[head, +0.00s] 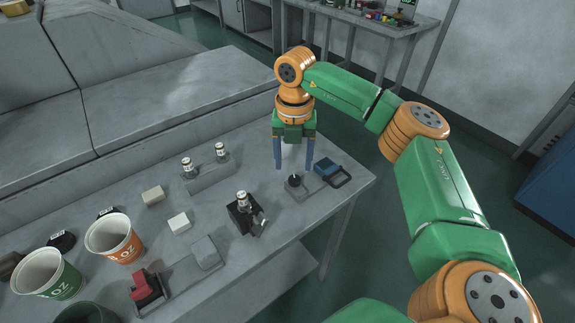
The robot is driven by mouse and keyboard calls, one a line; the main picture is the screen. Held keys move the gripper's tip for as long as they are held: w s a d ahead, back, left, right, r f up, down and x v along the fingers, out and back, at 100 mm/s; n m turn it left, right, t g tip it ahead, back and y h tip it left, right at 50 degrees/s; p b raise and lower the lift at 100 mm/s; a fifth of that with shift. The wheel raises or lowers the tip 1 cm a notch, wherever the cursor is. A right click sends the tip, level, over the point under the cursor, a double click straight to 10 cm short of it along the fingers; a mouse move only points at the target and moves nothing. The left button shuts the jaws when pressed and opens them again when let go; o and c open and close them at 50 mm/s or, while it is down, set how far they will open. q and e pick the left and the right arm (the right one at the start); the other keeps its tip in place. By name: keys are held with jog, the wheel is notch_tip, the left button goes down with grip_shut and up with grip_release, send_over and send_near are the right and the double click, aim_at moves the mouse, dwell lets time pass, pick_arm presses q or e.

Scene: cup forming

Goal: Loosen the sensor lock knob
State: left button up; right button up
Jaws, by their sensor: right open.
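My right gripper (294,166) points down over the right part of the grey table, open, with its two blue fingers apart and nothing held between them. Just below and in front of the fingertips, a round black knob (295,181) sits on a small grey plate (302,192). A black bracket (240,216) holding an upright silver sensor (242,199) stands left of and nearer than the gripper, with a small silver part on its right side. I cannot tell for certain which is the sensor lock knob. My left gripper is not in view.
A blue block with a black loop (328,168) lies right of the knob. Two silver sensors stand on a grey holder (209,176). The table's right edge is close.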

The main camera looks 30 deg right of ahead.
aim_at(295, 179)
jog(key=f, duration=0.2)
jog(key=s+f, duration=0.1)
jog(key=shift+s+f+p, duration=0.1)
jog(key=shift+f+p, duration=0.25)
jog(key=shift+f, duration=0.05)
jog(key=shift+w+f, duration=0.3)
jog(key=shift+f, duration=0.05)
jog(key=shift+s+r, duration=0.1)
grip_shut()
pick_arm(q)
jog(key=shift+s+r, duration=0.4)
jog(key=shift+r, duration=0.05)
